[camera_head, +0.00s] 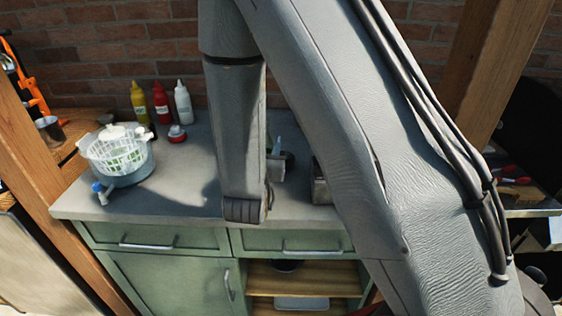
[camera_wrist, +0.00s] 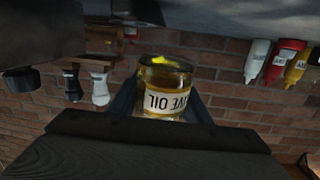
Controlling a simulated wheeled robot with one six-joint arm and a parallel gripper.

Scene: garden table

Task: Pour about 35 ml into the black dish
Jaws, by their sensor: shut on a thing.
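In the wrist view, which is upside down, my gripper (camera_wrist: 160,98) is shut on a glass bottle of yellow oil (camera_wrist: 166,76). Its white label reads "...VE OIL", inverted in this view like the rest of the scene, so the bottle seems roughly upright. My arm hides the gripper and bottle in the head view. I cannot make out the black dish on the counter for certain. A dark bowl (camera_head: 285,266) is partly visible on the shelf below the counter; I cannot tell if it is that dish.
Yellow (camera_head: 139,103), red (camera_head: 161,103) and white (camera_head: 183,103) sauce bottles stand by the brick wall. A dark and a white mill (camera_wrist: 100,88) show in the wrist view.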

